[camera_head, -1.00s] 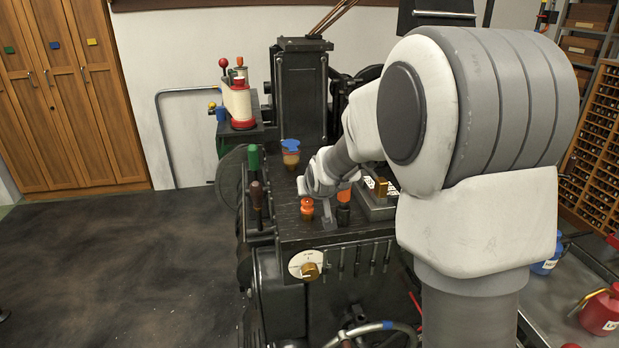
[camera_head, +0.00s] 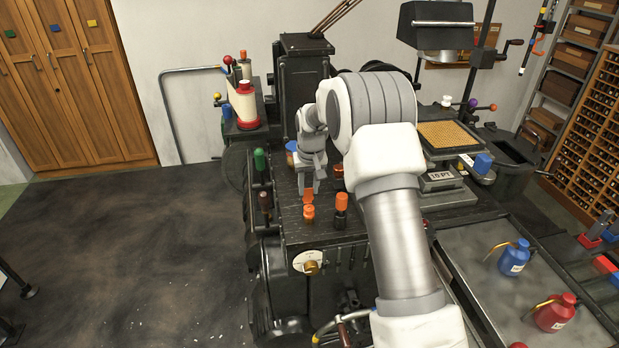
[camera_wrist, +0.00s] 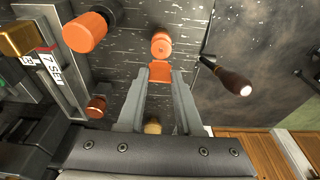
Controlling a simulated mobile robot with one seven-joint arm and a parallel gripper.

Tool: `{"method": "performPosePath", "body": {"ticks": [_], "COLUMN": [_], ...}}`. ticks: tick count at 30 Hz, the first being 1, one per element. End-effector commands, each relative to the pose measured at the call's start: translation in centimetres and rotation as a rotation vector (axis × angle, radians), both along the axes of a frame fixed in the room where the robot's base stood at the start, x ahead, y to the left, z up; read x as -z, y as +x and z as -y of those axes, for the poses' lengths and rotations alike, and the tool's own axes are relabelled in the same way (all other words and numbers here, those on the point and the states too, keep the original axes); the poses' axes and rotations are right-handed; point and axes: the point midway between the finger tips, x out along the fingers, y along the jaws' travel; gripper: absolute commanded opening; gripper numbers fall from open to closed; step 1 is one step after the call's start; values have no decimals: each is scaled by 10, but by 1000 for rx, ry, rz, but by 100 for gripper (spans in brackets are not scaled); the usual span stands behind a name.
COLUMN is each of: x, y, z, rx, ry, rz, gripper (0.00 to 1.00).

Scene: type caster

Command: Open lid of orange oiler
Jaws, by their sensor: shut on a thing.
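The orange oiler (camera_head: 309,213) stands on the dark plank top of the machine, near its front left. Its orange lid (camera_head: 308,195) shows as an upright flap above the oiler's body. My gripper (camera_head: 307,187) reaches down from behind and is shut on this lid. In the wrist view the lid (camera_wrist: 160,72) sits between the two fingertips (camera_wrist: 159,80), right beside the round orange oiler body (camera_wrist: 161,45). The lid looks raised from the body. The hinge is too small to make out.
An orange-topped black knob (camera_head: 341,203) stands close to the right of the oiler. Green (camera_head: 259,160) and brown (camera_head: 265,203) lever handles rise at the left edge. A blue-topped cup (camera_head: 291,147) is behind my gripper. A composing block (camera_head: 440,180) lies right.

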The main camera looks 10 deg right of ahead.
Motion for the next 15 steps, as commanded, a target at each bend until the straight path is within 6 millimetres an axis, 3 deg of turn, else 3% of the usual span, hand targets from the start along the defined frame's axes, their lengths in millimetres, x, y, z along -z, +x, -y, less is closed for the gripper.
{"method": "performPosePath", "body": {"ticks": [15], "x": [-1], "y": [13], "z": [0], "rx": [1], "ry": [0], "rz": [-198], "gripper": [0]}}
